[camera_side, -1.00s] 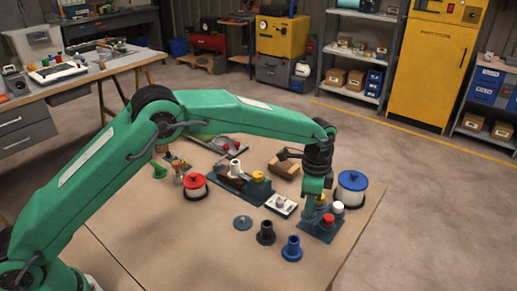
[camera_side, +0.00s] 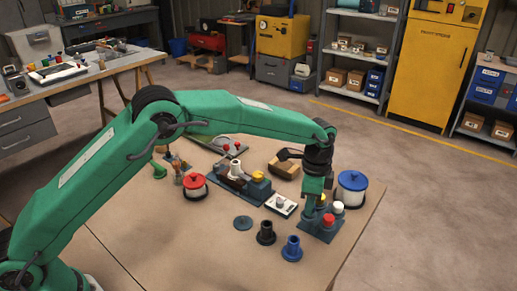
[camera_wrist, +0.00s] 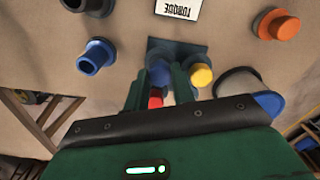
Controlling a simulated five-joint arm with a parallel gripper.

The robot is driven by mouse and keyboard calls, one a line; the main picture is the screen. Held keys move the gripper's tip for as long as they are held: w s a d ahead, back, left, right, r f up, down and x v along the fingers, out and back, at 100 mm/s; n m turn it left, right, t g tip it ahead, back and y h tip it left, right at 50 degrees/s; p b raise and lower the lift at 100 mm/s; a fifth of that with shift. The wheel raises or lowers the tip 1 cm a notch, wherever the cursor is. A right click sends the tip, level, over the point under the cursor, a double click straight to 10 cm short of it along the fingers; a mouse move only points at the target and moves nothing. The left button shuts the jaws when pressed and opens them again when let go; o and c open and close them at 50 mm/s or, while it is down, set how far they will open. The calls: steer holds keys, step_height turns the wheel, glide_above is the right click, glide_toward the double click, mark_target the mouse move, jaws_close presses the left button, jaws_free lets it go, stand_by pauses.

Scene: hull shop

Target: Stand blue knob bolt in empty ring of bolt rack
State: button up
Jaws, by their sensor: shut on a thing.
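The blue knob bolt (camera_wrist: 161,73) shows its round blue head between my two green fingers in the wrist view. My gripper (camera_wrist: 158,88) is shut on it, over the dark blue-grey bolt rack (camera_wrist: 176,46). In the side view my gripper (camera_side: 311,208) points down at the left part of the rack (camera_side: 318,233) and hides the blue bolt. Yellow (camera_wrist: 202,75) and red (camera_wrist: 155,100) knobs stand in the rack beside my fingers. A white knob (camera_side: 338,207) also stands there in the side view. The bolt's lower end and the ring under it are hidden.
A blue-lidded white tub (camera_side: 352,188) stands close behind the rack. A blue flanged part (camera_side: 291,250) and a black one (camera_side: 266,234) stand left of it. A white card (camera_side: 281,205) and a grey disc (camera_side: 243,222) lie nearby.

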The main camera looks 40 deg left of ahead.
steer(key=shift+f, duration=0.55)
steer(key=o, duration=0.7)
step_height(320, 180, up, 11)
stand_by(1.6)
stand_by(0.4)
